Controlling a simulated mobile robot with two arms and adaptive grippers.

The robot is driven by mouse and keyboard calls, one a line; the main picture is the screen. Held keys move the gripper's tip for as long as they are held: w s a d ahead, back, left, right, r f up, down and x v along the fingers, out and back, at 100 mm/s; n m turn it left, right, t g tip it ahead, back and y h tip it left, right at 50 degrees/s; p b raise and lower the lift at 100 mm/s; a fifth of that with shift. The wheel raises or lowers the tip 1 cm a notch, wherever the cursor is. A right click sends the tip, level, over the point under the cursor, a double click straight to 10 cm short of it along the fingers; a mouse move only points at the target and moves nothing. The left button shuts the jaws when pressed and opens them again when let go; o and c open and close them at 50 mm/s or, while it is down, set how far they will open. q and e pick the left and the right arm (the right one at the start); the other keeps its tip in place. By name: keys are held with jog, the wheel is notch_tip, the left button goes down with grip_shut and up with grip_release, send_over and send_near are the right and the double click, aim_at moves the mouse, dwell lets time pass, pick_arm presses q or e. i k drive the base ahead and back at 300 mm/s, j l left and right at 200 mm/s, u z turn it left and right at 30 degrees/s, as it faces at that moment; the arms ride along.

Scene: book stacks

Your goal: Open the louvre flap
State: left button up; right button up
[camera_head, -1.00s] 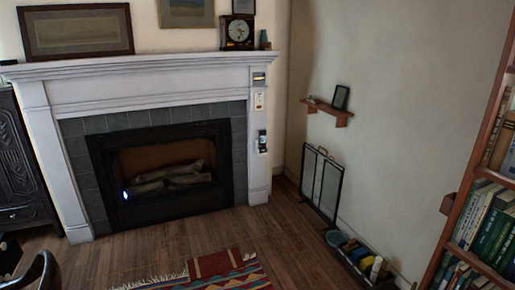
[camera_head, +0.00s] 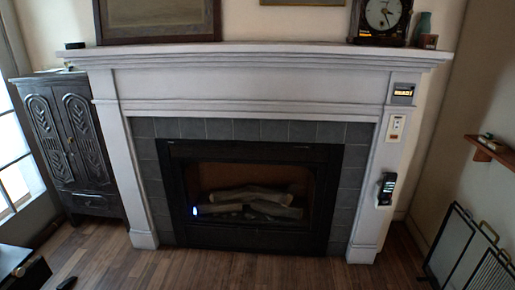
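I cannot make out a louvre flap clearly in the head view. The fireplace insert (camera_head: 250,241) is a black metal frame set in grey tiles. Its dark lower panel, below the logs, shows no slats that I can tell. The firebox opening shows logs (camera_head: 250,203) and a small bright blue-white light (camera_head: 195,210) at their left end. Neither of my grippers can be made out. A small dark piece at the bottom left edge is too cut off to identify.
A white mantel (camera_head: 250,57) surrounds the fireplace, with a switch plate (camera_head: 395,128) and black handset (camera_head: 386,189) on its right post. A dark carved cabinet (camera_head: 75,150) stands left; a folding screen (camera_head: 470,255) leans right. The wooden floor (camera_head: 200,272) in front is clear.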

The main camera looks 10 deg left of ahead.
aim_at(253, 237)
jog(key=i+j+u, duration=0.15)
jog(key=i+u, duration=0.15)
jog(key=i, duration=0.35)
jog(key=i+u, duration=0.25)
jog(key=i, duration=0.35)
